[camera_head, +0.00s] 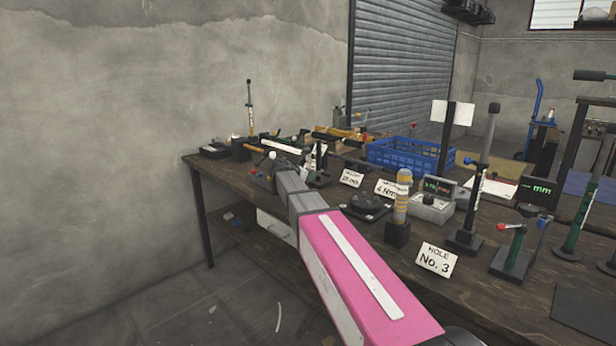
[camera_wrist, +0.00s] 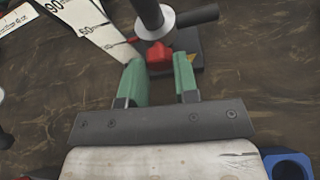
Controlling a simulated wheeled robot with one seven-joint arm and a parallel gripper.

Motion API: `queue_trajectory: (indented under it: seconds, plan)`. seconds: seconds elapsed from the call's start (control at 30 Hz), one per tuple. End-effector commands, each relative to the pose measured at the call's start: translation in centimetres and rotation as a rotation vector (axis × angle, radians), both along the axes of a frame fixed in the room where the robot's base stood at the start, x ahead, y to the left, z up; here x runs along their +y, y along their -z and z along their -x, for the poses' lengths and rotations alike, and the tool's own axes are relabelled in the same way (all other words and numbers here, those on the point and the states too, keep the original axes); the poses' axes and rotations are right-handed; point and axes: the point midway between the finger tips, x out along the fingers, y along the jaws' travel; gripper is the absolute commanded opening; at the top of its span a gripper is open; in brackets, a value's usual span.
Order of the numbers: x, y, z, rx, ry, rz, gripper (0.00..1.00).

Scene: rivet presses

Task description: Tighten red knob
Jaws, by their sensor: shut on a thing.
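The red knob (camera_wrist: 159,54) shows in the wrist view at the top middle, on a dark base with a yellow mark, beside a round metal collar (camera_wrist: 154,22) with a dark post and handle. My gripper (camera_wrist: 159,63) has two green fingers, one on each side of the knob. The gripper is shut on the knob, whose near side lies between the fingertips. In the head view my pink arm reaches over the workbench toward its far left part. The fingers and the gripped knob cannot be made out there.
A white scale (camera_wrist: 97,28) lies left of the knob in the wrist view. On the workbench (camera_head: 225,176) stand a blue crate (camera_head: 408,154), a press (camera_head: 478,190) and a "Hole No. 3" card (camera_head: 436,260). A blue part (camera_wrist: 287,164) shows at the wrist view's lower right.

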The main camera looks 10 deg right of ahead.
Motion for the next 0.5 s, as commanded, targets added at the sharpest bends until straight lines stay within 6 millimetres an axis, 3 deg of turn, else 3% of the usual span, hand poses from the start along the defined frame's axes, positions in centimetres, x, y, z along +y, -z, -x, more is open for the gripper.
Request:
queue_trajectory:
  seconds: [0.5]
  plan:
    - [-0.18,0.04,0.29,-0.284,0.000,-0.205,0.05]
